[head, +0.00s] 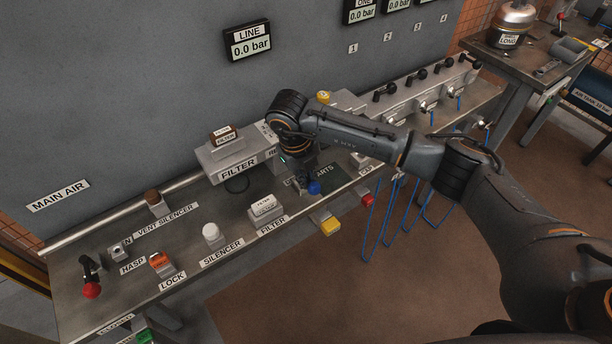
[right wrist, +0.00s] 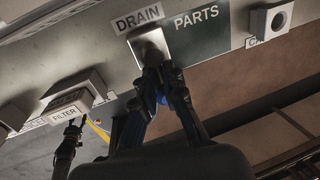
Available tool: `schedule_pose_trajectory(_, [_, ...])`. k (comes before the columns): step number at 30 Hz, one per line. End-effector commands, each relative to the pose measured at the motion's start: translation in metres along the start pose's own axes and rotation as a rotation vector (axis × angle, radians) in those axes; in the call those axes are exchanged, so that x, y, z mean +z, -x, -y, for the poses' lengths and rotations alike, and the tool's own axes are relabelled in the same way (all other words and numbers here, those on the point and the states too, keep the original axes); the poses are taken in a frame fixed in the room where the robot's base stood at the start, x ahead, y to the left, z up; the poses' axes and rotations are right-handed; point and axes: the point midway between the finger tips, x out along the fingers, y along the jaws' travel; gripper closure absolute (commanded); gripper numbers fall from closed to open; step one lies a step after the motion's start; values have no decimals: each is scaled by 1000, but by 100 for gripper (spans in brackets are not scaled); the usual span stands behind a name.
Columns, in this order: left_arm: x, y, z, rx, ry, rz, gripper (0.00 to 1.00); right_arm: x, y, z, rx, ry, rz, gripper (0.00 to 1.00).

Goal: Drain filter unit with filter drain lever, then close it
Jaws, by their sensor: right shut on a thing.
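The filter unit (head: 226,153) is a grey block labelled FILTER, with a small brown-topped piece on it, at the back of the bench in the head view. My right gripper (head: 309,184) reaches down to the bench front, right of the filter unit. It is shut on the blue filter drain lever (head: 315,188). In the right wrist view, the fingers (right wrist: 163,75) close at a metal plate (right wrist: 150,46) beneath the DRAIN label, and the blue lever (right wrist: 162,97) shows between them. The fingers hide part of the lever, so its exact angle is unclear.
A white filter part (head: 266,208) and a silencer (head: 211,236) sit left on the bench (head: 190,225). Blue hoses (head: 378,222) hang to the right. The LINE gauge (head: 249,43) reads 0.0 bar.

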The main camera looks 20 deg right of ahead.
Motion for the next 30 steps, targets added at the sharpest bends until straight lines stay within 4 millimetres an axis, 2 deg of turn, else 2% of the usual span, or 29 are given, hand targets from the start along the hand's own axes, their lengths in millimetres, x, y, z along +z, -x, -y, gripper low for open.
schedule_pose_trajectory(1, [0, 0, 0, 0, 0, 0, 60, -10, -8, 0, -5, 0, -35, 100])
schedule_pose_trajectory(9, [0, 0, 0, 0, 0, 0, 60, -10, -8, 0, -4, 2, -35, 100])
schedule_pose_trajectory(10, [0, 0, 0, 0, 0, 0, 60, -10, -8, -1, -4, 2, -35, 88])
schedule_pose_trajectory(15, [0, 0, 0, 0, 0, 0, 60, -9, -7, -1, -3, 3, -33, 54])
schedule_pose_trajectory(25, [2, 0, 2, -2, 0, 2, 60, -5, -2, -1, -1, 3, -20, 53])
schedule_pose_trajectory(30, [1, 0, 1, -1, 0, 1, 60, -4, 18, 0, -2, 3, -15, 53])
